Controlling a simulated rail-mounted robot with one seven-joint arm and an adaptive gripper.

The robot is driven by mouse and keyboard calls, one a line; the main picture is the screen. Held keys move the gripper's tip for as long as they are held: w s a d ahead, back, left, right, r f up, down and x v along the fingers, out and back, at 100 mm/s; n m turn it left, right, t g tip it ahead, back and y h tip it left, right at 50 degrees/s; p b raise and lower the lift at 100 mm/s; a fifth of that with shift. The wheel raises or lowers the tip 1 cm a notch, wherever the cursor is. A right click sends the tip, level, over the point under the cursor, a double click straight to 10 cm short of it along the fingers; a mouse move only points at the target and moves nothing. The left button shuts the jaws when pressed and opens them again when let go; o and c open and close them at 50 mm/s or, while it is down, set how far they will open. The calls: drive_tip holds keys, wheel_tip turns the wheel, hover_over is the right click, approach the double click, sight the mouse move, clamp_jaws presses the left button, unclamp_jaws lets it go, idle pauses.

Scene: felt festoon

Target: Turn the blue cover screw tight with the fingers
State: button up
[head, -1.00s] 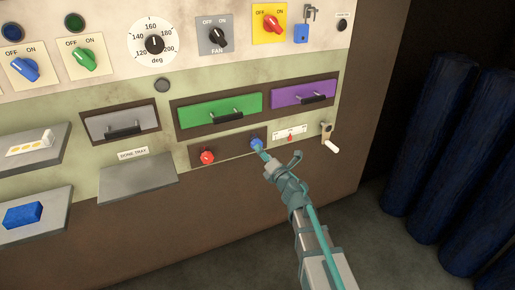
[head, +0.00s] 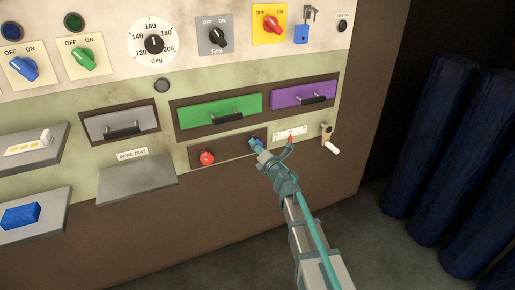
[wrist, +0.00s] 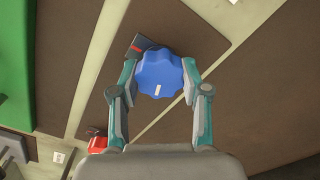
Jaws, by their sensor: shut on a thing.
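The blue cover screw (wrist: 160,75) is a scalloped knob with a white mark on its face, the mark near its lower part in the wrist view. In the head view the blue screw (head: 252,140) sits on the brown cover plate (head: 230,147), mostly hidden behind my gripper. My gripper (head: 258,149) reaches it from the lower right. In the wrist view the two fingers of my gripper (wrist: 160,82) are shut on opposite sides of the screw. A red knob (head: 207,158) is on the same plate to the left; it also shows in the wrist view (wrist: 97,143).
The green drawer (head: 220,109) and purple drawer (head: 303,94) are above. The done tray (head: 137,180) juts out at left. Open floor lies below right.

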drive_tip(key=shift+c, duration=0.8)
drive_tip(key=shift+r+m+p, duration=0.1)
drive_tip(key=shift+m+p, duration=0.2)
drive_tip(key=shift+p, duration=0.15)
drive_tip(key=m+p, duration=0.2)
drive_tip(key=p, duration=0.1)
drive_tip(key=shift+r+m, duration=0.2)
drive_tip(key=shift+m, duration=0.1)
drive_tip(key=m+p, duration=0.7)
drive_tip(key=p, duration=0.1)
drive_tip(key=m+p, duration=0.6)
drive_tip(key=shift+m+p, duration=0.3)
drive_tip(key=shift+p, duration=0.05)
drive_tip(key=m+p, duration=0.4)
drive_tip(key=m, duration=0.1)
drive_tip(key=shift+f, duration=0.15)
drive_tip(key=shift+m, duration=0.4)
